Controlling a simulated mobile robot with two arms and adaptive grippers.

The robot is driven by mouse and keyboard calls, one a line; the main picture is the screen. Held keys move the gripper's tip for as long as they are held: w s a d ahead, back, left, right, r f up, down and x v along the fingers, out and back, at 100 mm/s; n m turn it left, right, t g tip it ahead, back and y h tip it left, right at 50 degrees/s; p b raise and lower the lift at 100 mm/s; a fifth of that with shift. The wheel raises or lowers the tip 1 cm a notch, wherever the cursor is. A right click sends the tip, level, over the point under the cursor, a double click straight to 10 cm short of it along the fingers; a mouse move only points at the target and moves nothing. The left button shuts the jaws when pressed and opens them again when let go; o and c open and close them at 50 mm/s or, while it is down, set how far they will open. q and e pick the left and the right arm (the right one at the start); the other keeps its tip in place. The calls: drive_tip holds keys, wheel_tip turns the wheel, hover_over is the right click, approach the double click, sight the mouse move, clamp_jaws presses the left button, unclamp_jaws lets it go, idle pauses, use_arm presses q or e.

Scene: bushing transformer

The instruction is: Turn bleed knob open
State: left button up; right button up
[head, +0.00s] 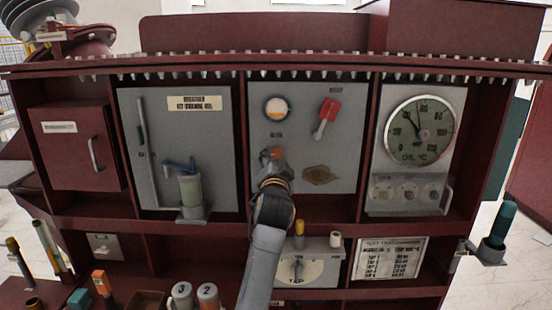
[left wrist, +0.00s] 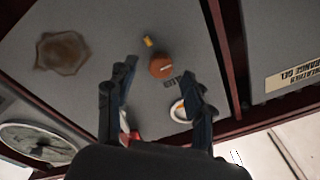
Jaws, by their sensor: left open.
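The round orange-brown knob (left wrist: 161,67) sits on the grey middle panel (head: 349,173). A small yellow mark (left wrist: 149,41) lies beside it in the left wrist view. In the head view, my left gripper (head: 272,163) is in front of the panel and mostly covers the knob; a bit of orange (head: 277,153) shows at its tip. In the left wrist view, my left gripper (left wrist: 157,75) is open, and the knob appears between and just beyond its fingertips. Contact cannot be told. My right gripper is not in view.
A round indicator (head: 277,109) and a red-handled lever (head: 327,118) sit above the knob. The temperature dial (head: 419,132) is farther right. A tap-changer box (head: 306,268) stands below, right of my forearm.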

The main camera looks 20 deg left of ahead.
use_arm(q)
drive_tip(key=v, duration=0.4)
drive_tip(key=shift+s, duration=0.25)
